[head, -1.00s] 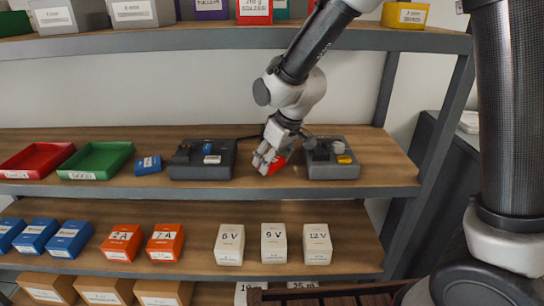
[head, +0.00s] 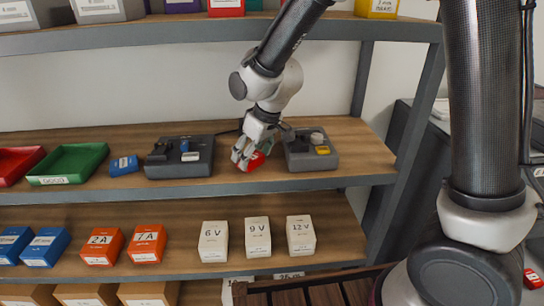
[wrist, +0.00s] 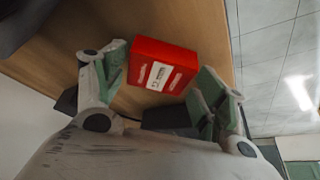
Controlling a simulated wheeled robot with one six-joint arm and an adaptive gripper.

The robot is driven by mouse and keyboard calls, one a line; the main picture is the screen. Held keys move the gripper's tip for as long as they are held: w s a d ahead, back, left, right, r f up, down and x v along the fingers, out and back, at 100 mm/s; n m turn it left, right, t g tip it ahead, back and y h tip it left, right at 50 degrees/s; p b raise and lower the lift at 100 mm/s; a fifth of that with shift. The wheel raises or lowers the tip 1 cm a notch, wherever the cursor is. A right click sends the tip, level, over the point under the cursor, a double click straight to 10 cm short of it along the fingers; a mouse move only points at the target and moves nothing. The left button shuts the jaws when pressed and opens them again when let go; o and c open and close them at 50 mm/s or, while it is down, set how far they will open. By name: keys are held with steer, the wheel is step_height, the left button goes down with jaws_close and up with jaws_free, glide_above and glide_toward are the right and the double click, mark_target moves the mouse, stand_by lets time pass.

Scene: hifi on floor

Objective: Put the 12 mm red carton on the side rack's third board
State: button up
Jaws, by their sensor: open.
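A red carton (head: 257,161) with a white label stands on the wooden middle board (head: 345,172), between two dark grey devices. Its label is too small to read. In the head view my gripper (head: 246,158) is at the carton and partly covers it. In the wrist view the carton (wrist: 178,58) sits between and slightly ahead of the spread green-padded fingers (wrist: 165,72). The gripper is open, with a visible gap at the left finger. I cannot tell which rack is the side rack; a small red item (head: 532,279) shows at the right edge.
Dark grey devices stand left (head: 180,158) and right (head: 311,152) of the carton. Green (head: 68,164) and red (head: 18,163) trays lie farther left. White cartons (head: 257,238) stand on the board below. A slatted wooden surface (head: 325,293) shows at the bottom.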

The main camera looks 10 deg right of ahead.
mark_target(256, 159)
steer(key=v, duration=0.4)
steer(key=shift+r, duration=0.1)
steer(key=s+d, duration=0.8)
steer(key=s, duration=0.1)
steer(key=s+d+r+m+t+h, duration=0.15)
steer(key=d+r+m, duration=0.4)
steer(key=d, duration=0.85)
steer(key=s+d+r+m+h, duration=0.1)
steer(key=s+d+r+m, duration=0.2)
steer(key=s+d+r, duration=0.3)
steer(key=s+d, duration=0.4)
steer(key=shift+s+d, duration=0.2)
steer(key=shift+s, duration=0.2)
steer(key=shift+g+h, duration=0.25)
